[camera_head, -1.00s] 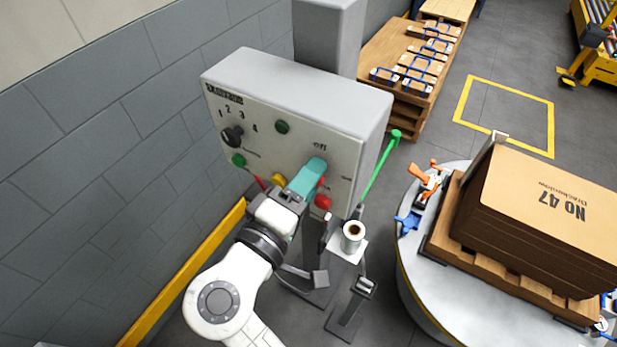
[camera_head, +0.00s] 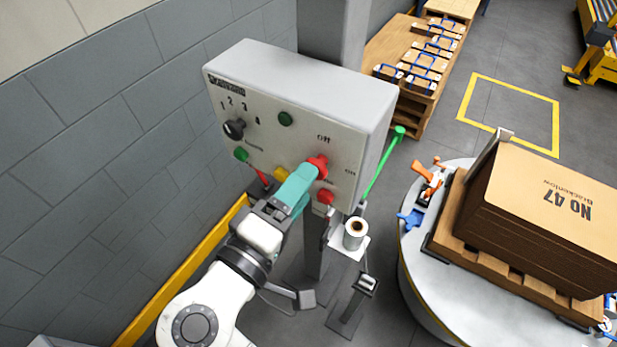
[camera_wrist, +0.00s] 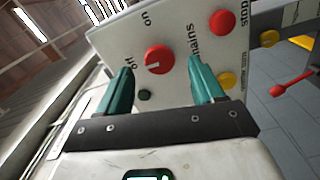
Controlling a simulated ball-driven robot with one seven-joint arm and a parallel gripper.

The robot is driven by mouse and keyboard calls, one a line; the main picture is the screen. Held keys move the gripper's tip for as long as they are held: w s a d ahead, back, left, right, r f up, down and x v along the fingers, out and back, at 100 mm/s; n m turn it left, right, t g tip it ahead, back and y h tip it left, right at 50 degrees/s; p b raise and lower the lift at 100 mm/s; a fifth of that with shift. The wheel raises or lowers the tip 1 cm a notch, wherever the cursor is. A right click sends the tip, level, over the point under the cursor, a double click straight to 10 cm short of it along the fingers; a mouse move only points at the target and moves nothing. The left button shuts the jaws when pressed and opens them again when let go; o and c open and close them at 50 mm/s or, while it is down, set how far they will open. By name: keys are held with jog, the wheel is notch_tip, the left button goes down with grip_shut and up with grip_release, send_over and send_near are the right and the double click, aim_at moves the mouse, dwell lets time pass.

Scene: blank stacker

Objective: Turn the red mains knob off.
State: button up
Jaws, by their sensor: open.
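The red mains knob (camera_head: 318,166) is on the front of the grey control box (camera_head: 345,140), below the "Off" label. My gripper (camera_head: 302,180) has teal fingers and stands just in front of the knob. In the wrist view my gripper (camera_wrist: 162,85) is open, with the knob beyond the gap between the fingertips. The fingers look clear of the knob.
A red stop button (camera_wrist: 222,22) sits beside the mains knob, with a yellow button (camera_wrist: 227,80) and a green button (camera_wrist: 145,95) nearby. A black selector (camera_head: 234,130) is at the box's left. A turntable (camera_head: 425,265) carries stacked cardboard at right.

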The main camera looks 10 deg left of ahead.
jog(key=b+v, duration=0.1)
jog(key=v, duration=0.6)
dwell(0.4)
jog(key=w+d+f+m+g, duration=0.1)
jog(key=d+f+m+g, duration=0.3)
jog(key=d+f, duration=0.65)
jog(key=w+d+f+m+g, duration=0.2)
jog(key=d+f+g, duration=0.5)
jog(key=d, duration=0.7)
jog(key=s+d+f+m+g+y, duration=0.2)
jog(key=s+d+f, duration=0.3)
jog(key=s, duration=0.3)
jog(key=s+d+f+m+g+y, duration=0.3)
jog(key=s+d+f+m+y, duration=0.1)
jog(key=s+d, duration=0.3)
jog(key=shift+s+d+f+m, duration=0.3)
jog(key=shift+s+d+f, duration=0.1)
jog(key=shift+s+f, duration=0.35)
